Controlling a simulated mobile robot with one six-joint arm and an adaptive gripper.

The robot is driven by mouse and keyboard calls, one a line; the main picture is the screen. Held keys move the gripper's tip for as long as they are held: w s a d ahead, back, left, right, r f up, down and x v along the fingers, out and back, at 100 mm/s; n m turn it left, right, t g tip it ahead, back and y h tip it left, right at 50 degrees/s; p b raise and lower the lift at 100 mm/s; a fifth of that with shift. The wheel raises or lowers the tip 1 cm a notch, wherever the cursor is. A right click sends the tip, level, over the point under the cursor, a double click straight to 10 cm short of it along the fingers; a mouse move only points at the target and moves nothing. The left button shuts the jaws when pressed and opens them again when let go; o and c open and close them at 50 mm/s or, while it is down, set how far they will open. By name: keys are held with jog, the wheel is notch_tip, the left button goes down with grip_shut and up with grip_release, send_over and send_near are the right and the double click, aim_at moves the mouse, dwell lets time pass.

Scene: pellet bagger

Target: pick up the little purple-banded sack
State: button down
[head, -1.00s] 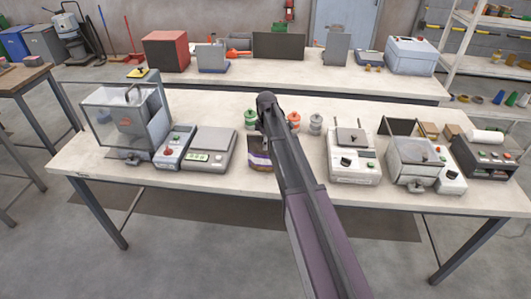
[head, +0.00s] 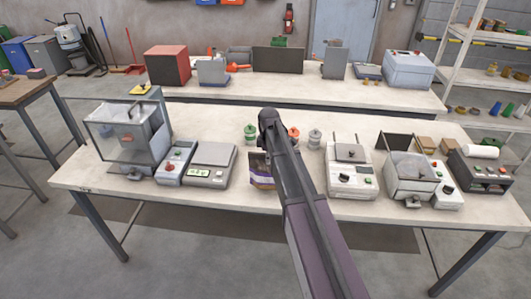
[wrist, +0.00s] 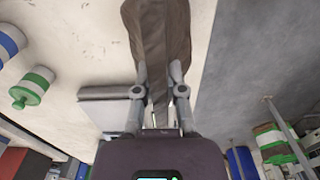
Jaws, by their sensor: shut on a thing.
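The little sack (head: 259,171) is brownish with a purple and pale band low on its face. In the head view it is upright at the front of the near bench (head: 110,181), right of the scale, its right part hidden behind my arm. In the wrist view my gripper (wrist: 159,94) has one finger on each side of the brown-grey sack (wrist: 157,45) and is shut on it, seen along the sack's narrow side. My fingertips are hidden in the head view. I cannot tell whether the sack's base touches the bench.
Left of the sack stand a scale (head: 209,165) and a clear-walled machine (head: 127,137). Behind it are a green-lidded jar (head: 250,133) and a grey jar (head: 314,139). A sealer-like device (head: 350,168) stands to the right. Bare benchtop lies between scale and sack.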

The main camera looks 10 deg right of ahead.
jog(key=s+r, duration=0.1)
jog(key=s, duration=1.1)
jog(key=shift+d+p, duration=0.15)
jog(key=shift+p, duration=0.3)
jog(key=shift+w+r, duration=0.1)
jog(key=shift+f+b, duration=0.4)
jog(key=shift+f, duration=0.05)
